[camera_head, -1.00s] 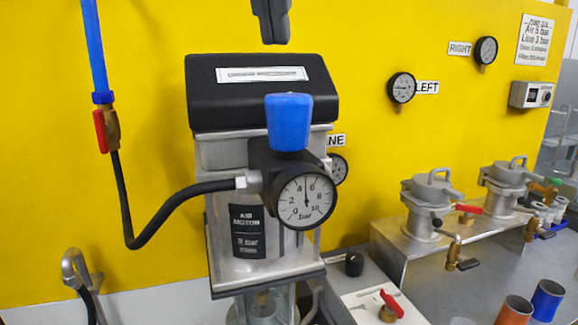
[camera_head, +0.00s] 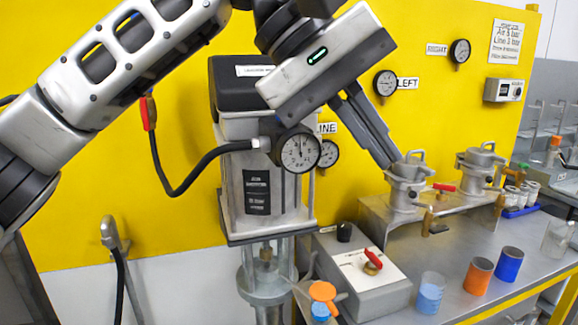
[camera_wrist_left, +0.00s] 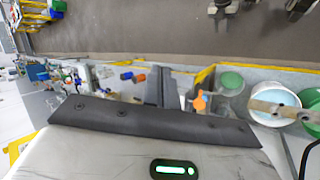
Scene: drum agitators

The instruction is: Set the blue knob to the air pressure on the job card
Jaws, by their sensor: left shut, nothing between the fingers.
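The air motor's gauge (camera_head: 299,150) has its needle pointing almost straight up, between 4 and 6 on the dial. The blue knob above it is hidden behind my left gripper and wrist in the head view. The job card (camera_head: 505,43) on the yellow wall has small, blurred text that seems to read air 5 bar, line 3 bar. My left gripper (camera_head: 390,158) is shut and empty. It points down and right, in front of the wall and to the right of the gauge. Its dark fingers also show in the wrist view (camera_wrist_left: 161,86). My right gripper is not in view.
A grey box (camera_head: 372,295) with a red-handled valve (camera_head: 372,262) stands below. Lidded metal pots (camera_head: 407,185) stand on a raised shelf at right. Orange (camera_head: 477,276) and blue (camera_head: 508,264) cups stand on the bench. A black hose (camera_head: 185,188) runs left of the motor.

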